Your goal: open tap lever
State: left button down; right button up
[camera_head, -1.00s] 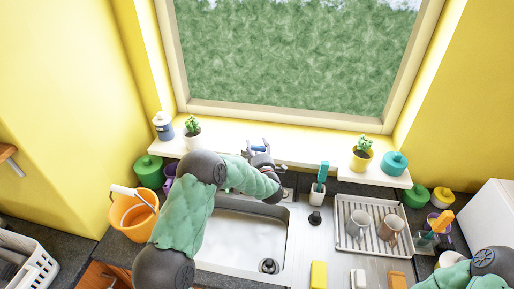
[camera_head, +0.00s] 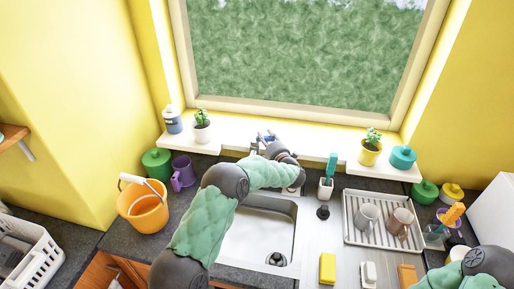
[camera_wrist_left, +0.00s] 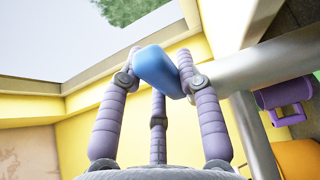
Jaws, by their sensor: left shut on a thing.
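The blue tap lever (camera_wrist_left: 158,72) sits between the fingertips of my left gripper (camera_wrist_left: 157,70) in the left wrist view, with the fingers touching its sides. The grey metal tap (camera_wrist_left: 275,72) shows just right of the fingers. In the head view my left gripper (camera_head: 266,138) is at the back of the sink (camera_head: 262,232), in front of the window sill. Its wrist and forearm hide most of the tap there. Of my right arm only a link shows at the lower right; its gripper is out of view.
An orange bucket (camera_head: 143,212) and a purple mug (camera_head: 183,172) stand left of the sink. A brush holder (camera_head: 326,188) stands close to my left wrist on the right. A dish rack (camera_head: 384,238) with two mugs is further right. Potted plants stand on the sill.

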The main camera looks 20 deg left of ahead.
pick_arm(q)
jog(key=n+g+y+b, duration=0.1)
jog(key=w+n+g+y+b, duration=0.1)
jog(key=shift+a+f+g, duration=0.1)
jog(key=shift+g, duration=0.3)
jog(key=shift+w+a+n+g+y+b, duration=0.1)
jog(key=shift+a+n+g+y+b, duration=0.1)
jog(key=shift+n+g+y+b, duration=0.4)
jog(key=c, duration=0.8)
grip_release()
jog(key=shift+c, duration=0.2)
jog(key=v, duration=1.2)
jog(key=shift+r, duration=0.25)
